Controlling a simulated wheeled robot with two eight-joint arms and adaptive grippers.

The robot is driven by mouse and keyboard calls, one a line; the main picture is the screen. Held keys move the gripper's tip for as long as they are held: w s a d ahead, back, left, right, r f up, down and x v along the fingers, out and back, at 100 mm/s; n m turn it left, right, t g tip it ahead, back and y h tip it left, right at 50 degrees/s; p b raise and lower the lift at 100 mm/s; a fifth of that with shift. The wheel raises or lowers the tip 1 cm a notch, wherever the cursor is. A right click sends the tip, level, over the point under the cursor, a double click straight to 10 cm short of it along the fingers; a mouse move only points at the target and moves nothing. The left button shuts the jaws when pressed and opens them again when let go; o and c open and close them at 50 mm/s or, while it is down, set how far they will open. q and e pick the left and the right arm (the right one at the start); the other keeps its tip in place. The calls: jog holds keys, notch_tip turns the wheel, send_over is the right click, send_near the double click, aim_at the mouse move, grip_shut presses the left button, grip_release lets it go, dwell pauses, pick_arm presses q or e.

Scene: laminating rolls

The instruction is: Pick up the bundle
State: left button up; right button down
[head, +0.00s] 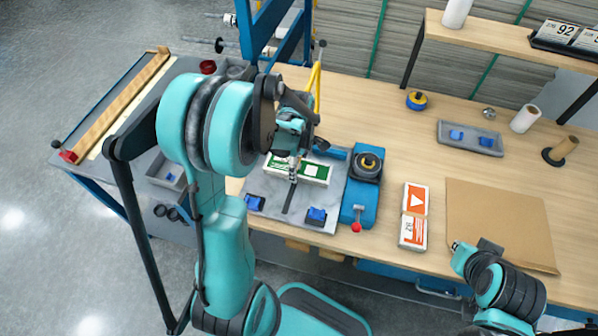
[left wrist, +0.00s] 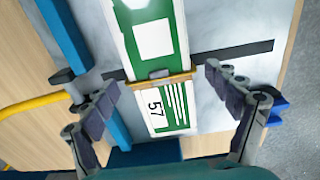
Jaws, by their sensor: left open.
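The bundle (head: 316,172) is a set of green and white cards lying flat on a grey plate (head: 262,212) on the workbench. In the left wrist view the bundle (left wrist: 155,38) has a tan band across it and a label reading "57". My left gripper (head: 296,160) is above the bundle and hides part of it in the head view. In the left wrist view my left gripper (left wrist: 161,80) is open, with one finger on each side of the bundle and gaps between. My right gripper (head: 470,256) is at the lower right, and its fingers are unclear.
A blue device (head: 360,195) with a red knob stands right of the plate, and small blue blocks (head: 316,215) sit on its near edge. Orange and white packs (head: 414,215) and a brown sheet (head: 505,215) lie farther right. A yellow bar (head: 316,85) rises behind.

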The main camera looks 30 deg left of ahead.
pick_arm(q)
jog(key=shift+f, duration=0.45)
jog(key=shift+r, duration=0.1)
jog(key=c, duration=1.5)
jog(key=shift+r, duration=0.1)
